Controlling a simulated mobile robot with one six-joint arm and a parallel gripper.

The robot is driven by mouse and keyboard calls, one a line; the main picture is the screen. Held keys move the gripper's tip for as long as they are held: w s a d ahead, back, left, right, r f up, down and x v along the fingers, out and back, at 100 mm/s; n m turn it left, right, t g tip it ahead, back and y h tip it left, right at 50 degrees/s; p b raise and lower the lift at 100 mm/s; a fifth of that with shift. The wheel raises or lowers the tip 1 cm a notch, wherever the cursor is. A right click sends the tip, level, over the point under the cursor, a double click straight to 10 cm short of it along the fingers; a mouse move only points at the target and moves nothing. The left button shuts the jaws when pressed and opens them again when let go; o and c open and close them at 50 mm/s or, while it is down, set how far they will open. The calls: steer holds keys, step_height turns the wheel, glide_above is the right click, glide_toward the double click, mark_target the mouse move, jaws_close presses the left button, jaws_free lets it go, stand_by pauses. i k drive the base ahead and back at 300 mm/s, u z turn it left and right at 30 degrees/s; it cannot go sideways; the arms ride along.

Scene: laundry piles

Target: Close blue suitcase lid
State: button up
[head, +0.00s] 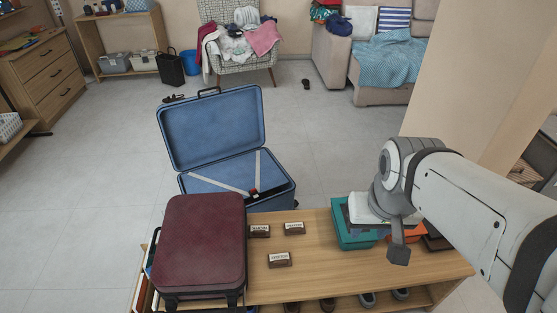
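The blue suitcase (287,198) stands on the floor behind the wooden bench in the head view. Its lid (212,128) is open, raised and tilted back, with a dark handle at its top edge. Pale crossed straps with a dark and red buckle lie inside the base. The red suitcase in front hides part of the base's left front. My arm reaches in from the right. A dark part at its end, which I take for my gripper (398,254), is over the right part of the bench, well apart from the blue suitcase. Its finger opening is not clear.
A closed dark red suitcase (201,245) lies on the wooden bench (330,274). Several small labelled brown blocks (279,260) sit beside it. A teal box (352,236) stands under my arm. Tiled floor (328,150) is clear right of the lid.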

mark_target(200, 130)
steer(key=z, duration=1.1)
steer(key=k, duration=0.9)
steer(key=u, duration=1.35)
steer(key=i, duration=0.95)
steer(key=u, duration=0.1)
steer(key=k, duration=0.55)
steer(key=z, duration=0.05)
